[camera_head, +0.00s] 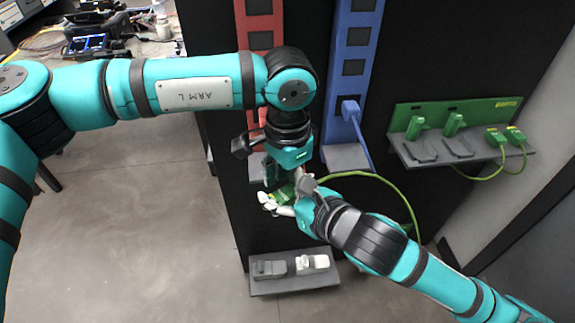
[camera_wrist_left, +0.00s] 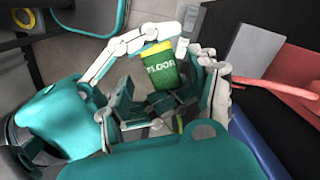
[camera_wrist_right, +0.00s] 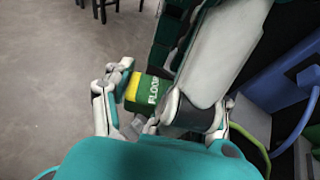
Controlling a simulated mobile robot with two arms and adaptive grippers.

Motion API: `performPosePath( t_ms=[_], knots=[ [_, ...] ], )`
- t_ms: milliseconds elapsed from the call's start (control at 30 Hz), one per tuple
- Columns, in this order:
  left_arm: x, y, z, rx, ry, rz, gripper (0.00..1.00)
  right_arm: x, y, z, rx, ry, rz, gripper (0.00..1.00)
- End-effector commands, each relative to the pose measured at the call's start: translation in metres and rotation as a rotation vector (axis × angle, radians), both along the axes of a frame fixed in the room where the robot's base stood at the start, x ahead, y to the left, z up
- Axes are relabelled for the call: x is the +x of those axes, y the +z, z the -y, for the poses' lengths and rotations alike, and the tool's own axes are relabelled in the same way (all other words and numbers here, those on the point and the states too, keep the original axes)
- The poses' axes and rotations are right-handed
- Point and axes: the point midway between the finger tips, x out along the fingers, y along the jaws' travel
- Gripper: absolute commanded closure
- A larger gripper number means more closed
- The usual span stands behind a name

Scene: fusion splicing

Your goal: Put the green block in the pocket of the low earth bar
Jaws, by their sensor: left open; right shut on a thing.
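The green block (camera_head: 283,194), with a yellow end and the word FLOOR, is held by my right gripper (camera_head: 287,203). It also shows in the left wrist view (camera_wrist_left: 160,67) and, between the right fingers, in the right wrist view (camera_wrist_right: 148,92). A green cable (camera_head: 385,178) curves from near the grippers toward the right. My left gripper (camera_head: 271,180) is open, directly above and close to the block. In the left wrist view its fingers sit near the block; contact cannot be told. I cannot identify the low earth bar or its pocket for certain; the arms cover the middle of the panel.
A low grey shelf (camera_head: 295,285) carries a grey piece and a white piece. A green-backed shelf (camera_head: 455,105) at right holds several green plugs. Red (camera_head: 260,25) and blue (camera_head: 352,45) bars stand on the dark panel. Open floor lies at left.

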Motion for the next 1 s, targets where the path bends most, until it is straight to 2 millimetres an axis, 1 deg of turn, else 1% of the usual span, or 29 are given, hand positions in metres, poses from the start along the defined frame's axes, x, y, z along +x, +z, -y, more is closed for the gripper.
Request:
performPosePath(
  t_ms=[33, 100, 200, 467, 900, 933, 967, 1000],
  knots=[
    [-0.0004, -0.0053, 0.0001, -0.001, -0.001, -0.001, 0.38, 0.0000, 0.0004, -0.0001, 0.001, 0.000, 0.001, 0.78],
    [-0.0002, -0.0097, 0.0001, 0.000, -0.001, 0.000, 0.38, 0.0000, 0.0004, -0.0001, 0.001, 0.000, 0.001, 0.78],
    [-0.0002, -0.0131, 0.0002, -0.001, -0.001, 0.001, 0.38, 0.0001, 0.0004, 0.0000, 0.001, 0.000, 0.001, 0.78],
    [-0.0002, -0.0139, 0.0004, -0.001, -0.001, 0.001, 0.38, 0.0000, 0.0003, 0.0000, 0.001, 0.000, 0.001, 0.78],
    [-0.0017, -0.0136, 0.0013, -0.003, -0.004, -0.003, 0.96, 0.0004, 0.0002, 0.0001, 0.000, -0.001, 0.001, 0.77],
    [-0.0019, -0.0135, 0.0016, -0.003, -0.004, -0.003, 0.99, 0.0005, 0.0002, 0.0000, 0.000, -0.001, 0.001, 0.77],
    [-0.0021, -0.0133, 0.0018, -0.004, -0.005, -0.002, 0.99, 0.0005, 0.0003, 0.0000, -0.001, -0.001, 0.002, 0.40],
    [-0.0020, -0.0133, 0.0020, -0.004, -0.005, -0.002, 0.99, 0.0005, 0.0003, 0.0000, -0.001, -0.001, 0.002, 0.35]
  ],
)
